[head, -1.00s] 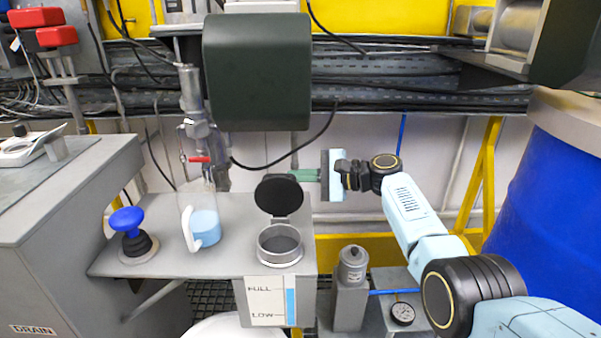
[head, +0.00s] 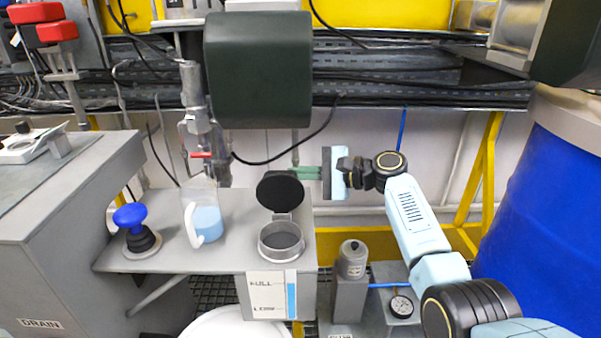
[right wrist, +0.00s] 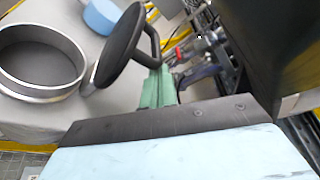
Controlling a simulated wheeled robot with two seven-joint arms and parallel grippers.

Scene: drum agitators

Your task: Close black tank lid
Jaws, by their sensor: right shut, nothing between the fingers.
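The black tank lid (head: 280,191) stands open, upright on its hinge behind the round tank opening (head: 281,241). In the right wrist view the lid (right wrist: 119,45) is tilted up beside the open metal ring (right wrist: 40,62). My right gripper (head: 300,172) has green fingers and is shut with nothing in it. It is at the back right of the lid, its fingertips partly hidden behind the lid's upper edge. In the right wrist view the green fingers (right wrist: 158,88) are close to the lid's hinge arm; I cannot tell whether they touch. My left gripper is not in view.
A jug with blue liquid (head: 207,222) and a blue-knobbed plunger (head: 130,217) stand on the shelf left of the tank. A dark green box (head: 258,70) hangs above. A grey canister (head: 352,260) and a blue drum (head: 545,215) are to the right.

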